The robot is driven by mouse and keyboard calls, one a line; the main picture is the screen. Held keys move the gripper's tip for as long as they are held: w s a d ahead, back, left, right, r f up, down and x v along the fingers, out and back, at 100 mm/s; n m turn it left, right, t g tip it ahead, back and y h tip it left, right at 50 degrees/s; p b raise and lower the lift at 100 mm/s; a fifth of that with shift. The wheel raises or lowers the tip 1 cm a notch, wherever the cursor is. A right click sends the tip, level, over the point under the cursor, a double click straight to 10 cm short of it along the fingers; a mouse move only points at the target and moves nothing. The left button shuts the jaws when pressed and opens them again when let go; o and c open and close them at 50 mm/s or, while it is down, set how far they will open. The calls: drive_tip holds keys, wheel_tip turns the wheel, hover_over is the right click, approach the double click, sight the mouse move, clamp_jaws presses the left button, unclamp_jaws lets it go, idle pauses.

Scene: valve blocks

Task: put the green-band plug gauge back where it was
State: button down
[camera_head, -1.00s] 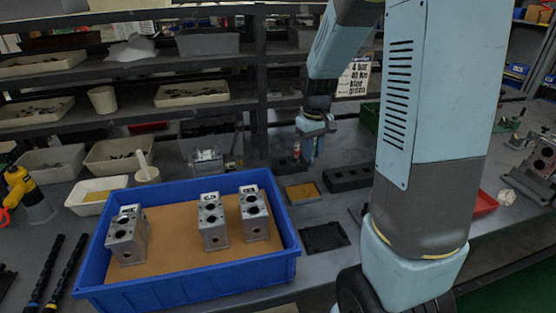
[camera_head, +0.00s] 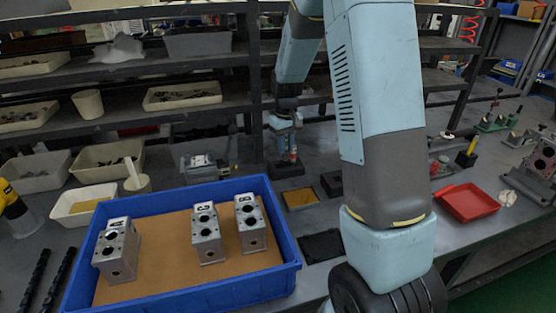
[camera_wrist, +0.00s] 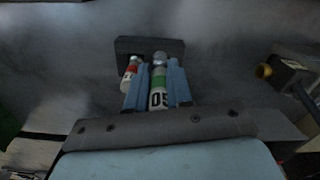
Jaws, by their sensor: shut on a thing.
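The green-band plug gauge (camera_wrist: 158,88), marked 05, stands between the two blue fingers of my gripper (camera_wrist: 157,92) in the wrist view. My gripper is shut on it. A dark holder block (camera_wrist: 150,44) lies just beyond the fingertips. A red-band plug gauge (camera_wrist: 130,74) is close to the left finger, by the block. In the head view my gripper (camera_head: 286,140) points down above the dark holder block (camera_head: 287,169) at the back of the bench, with the red-band gauge (camera_head: 293,155) beside it. I cannot tell whether the green-band gauge touches the block.
A blue crate (camera_head: 180,294) with three metal valve blocks stands in front. A small yellow-lined tray (camera_head: 301,197), another dark block (camera_head: 331,183) and a black mat (camera_head: 321,246) lie nearby. A brass-tipped fixture (camera_wrist: 290,72) shows at the right in the wrist view.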

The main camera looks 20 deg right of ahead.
drive_tip(key=w+f, duration=0.2)
drive_tip(key=f, duration=0.1)
drive_tip(key=w+f, duration=0.2)
drive_tip(key=shift+a, duration=0.4)
drive_tip(key=shift+f, duration=1.55)
drive_tip(key=c, duration=1)
unclamp_jaws()
